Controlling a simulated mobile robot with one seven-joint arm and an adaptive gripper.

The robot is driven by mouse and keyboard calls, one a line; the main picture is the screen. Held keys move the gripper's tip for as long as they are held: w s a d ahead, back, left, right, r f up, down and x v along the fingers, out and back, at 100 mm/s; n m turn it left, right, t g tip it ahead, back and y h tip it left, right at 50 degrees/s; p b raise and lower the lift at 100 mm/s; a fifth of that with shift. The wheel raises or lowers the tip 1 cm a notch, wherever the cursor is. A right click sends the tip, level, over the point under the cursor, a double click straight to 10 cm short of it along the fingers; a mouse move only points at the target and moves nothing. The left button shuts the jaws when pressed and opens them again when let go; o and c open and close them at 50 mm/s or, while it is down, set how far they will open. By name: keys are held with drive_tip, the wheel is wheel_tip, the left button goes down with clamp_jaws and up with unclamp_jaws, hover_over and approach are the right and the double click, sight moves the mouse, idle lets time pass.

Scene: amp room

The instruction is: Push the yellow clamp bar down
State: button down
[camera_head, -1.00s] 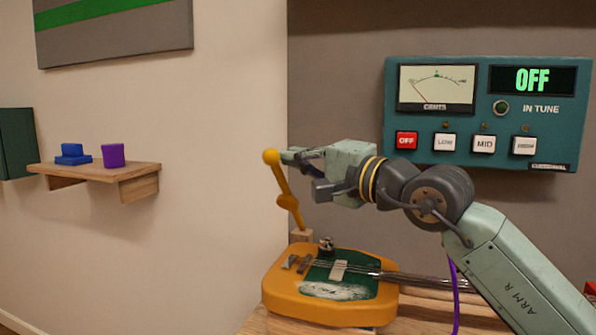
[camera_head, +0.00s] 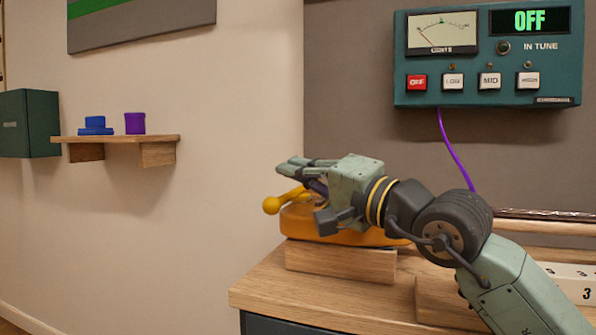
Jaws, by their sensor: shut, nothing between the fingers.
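The yellow clamp bar (camera_head: 284,200) is low and close to level in the head view, with its round knob end pointing left. Its other end is hidden behind my gripper. My gripper (camera_head: 290,168) is shut with nothing in it. Its fingertips point left and lie just above the bar; I cannot tell whether they touch it. The orange guitar-shaped body (camera_head: 300,222) lies under the bar on a wooden block (camera_head: 340,262), mostly hidden by my gripper.
The teal tuner panel (camera_head: 487,60) on the back wall reads OFF. A purple cable (camera_head: 455,150) hangs from it. The wooden bench top (camera_head: 300,296) is clear at the front. A wall shelf (camera_head: 115,138) on the left holds a blue and a purple object.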

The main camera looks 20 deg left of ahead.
drive_tip(key=shift+s+f+b, duration=0.15)
drive_tip(key=shift+f+b, duration=0.15)
drive_tip(key=shift+f, duration=0.3)
drive_tip(key=v, duration=1.2)
drive_tip(key=shift+d, duration=0.15)
